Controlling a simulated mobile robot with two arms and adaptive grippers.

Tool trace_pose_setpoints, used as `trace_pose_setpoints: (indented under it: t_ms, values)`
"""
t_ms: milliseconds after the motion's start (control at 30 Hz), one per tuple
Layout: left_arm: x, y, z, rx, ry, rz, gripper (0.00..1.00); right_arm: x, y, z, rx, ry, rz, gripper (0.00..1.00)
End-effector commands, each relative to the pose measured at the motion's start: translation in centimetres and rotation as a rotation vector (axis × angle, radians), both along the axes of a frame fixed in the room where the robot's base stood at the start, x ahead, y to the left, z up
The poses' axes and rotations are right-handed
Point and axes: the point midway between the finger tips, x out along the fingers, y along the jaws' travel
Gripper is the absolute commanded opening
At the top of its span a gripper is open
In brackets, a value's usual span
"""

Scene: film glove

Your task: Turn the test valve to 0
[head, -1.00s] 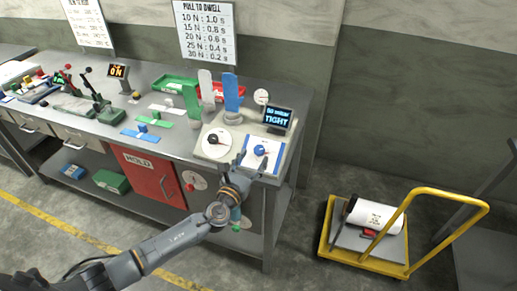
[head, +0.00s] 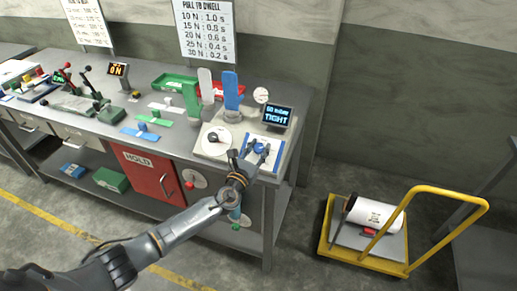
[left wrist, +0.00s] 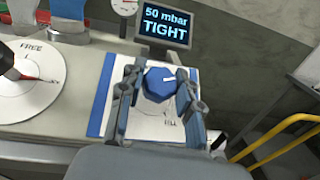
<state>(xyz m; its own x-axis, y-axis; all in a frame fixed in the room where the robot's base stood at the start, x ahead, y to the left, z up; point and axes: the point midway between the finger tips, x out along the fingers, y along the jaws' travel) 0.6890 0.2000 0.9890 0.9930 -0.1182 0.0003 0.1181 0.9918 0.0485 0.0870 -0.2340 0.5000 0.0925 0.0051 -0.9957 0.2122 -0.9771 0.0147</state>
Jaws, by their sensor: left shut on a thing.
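The test valve is a blue knob (head: 261,148) with a white pointer line, on a white, blue-edged plate (left wrist: 106,88) on the tester. In the left wrist view the knob (left wrist: 159,84) sits between my left gripper's two fingers (left wrist: 157,92), which are shut on its sides. The pointer line points to the right and slightly up. Faint lettering that looks like "FILL" shows below right of the knob; the 0 mark cannot be made out. The left gripper (head: 256,154) reaches in from the front in the head view. My right gripper is not in view.
A display (head: 277,116) behind the valve reads "50 mbar TIGHT". A black knob on a white dial (head: 215,139) marked "FREE" is left of the plate. A blue upright hand shape (head: 232,91) and a gauge (head: 261,95) stand behind. A yellow trolley (head: 408,268) is at the right.

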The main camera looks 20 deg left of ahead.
Motion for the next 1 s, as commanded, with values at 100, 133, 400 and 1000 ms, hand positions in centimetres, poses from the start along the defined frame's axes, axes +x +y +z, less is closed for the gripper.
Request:
trace_pose_setpoints:
  t_ms: [100,133,400,1000]
  values:
    - [0.0,0.0,0.0,-0.002,0.001,0.003,0.02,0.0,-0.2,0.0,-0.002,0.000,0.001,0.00]
    - [0.0,0.0,0.0,-0.004,0.001,0.006,0.02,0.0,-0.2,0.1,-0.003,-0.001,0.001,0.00]
    - [-0.1,-0.1,0.0,-0.055,0.005,0.088,0.02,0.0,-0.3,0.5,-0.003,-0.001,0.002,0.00]
    - [0.0,-0.4,-0.3,-0.322,0.016,0.548,0.02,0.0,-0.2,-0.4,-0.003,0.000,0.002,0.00]
